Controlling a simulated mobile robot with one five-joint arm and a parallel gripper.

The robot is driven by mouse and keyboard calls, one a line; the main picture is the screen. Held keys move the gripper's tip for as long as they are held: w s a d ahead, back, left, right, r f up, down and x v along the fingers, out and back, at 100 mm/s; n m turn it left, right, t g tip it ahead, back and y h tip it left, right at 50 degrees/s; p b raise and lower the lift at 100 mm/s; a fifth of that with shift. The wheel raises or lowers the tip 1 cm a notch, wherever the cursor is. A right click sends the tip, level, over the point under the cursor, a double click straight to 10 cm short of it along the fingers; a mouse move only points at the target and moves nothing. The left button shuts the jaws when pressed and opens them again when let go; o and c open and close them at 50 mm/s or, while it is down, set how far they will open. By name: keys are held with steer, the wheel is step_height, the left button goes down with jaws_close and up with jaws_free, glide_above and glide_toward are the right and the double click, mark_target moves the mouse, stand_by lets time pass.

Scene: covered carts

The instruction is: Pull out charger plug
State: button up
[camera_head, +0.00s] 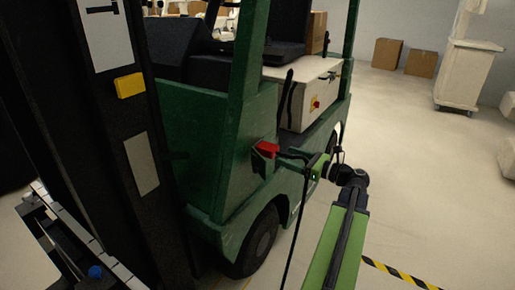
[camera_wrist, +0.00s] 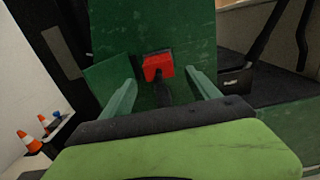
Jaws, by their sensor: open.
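The red charger plug (camera_head: 267,148) sits in a dark socket recess on the side of a green forklift-like vehicle (camera_head: 205,140). In the wrist view the plug (camera_wrist: 158,66) shows as a red block with a black stem or cable running from it toward my gripper. My gripper (camera_wrist: 161,80) is open, with one pale green finger on each side of the plug's line. The fingers appear apart from the red block; the exact depth gap is hard to tell. In the head view my gripper (camera_head: 288,157) is just right of the plug, its tips partly unclear.
A black cable (camera_head: 296,225) hangs down beside my green arm. The vehicle's front wheel (camera_head: 257,240) is below the socket. Cardboard boxes (camera_head: 387,53) and a white cabinet (camera_head: 468,75) stand at the back right. Floor on the right is mostly clear. Orange cones (camera_wrist: 28,140) show at left in the wrist view.

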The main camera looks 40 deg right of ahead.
mark_target(282, 154)
steer(key=shift+x, duration=4.7)
steer(key=shift+a, duration=0.1)
jaws_close()
steer(key=shift+s, duration=0.15)
steer(key=shift+v, duration=2.9)
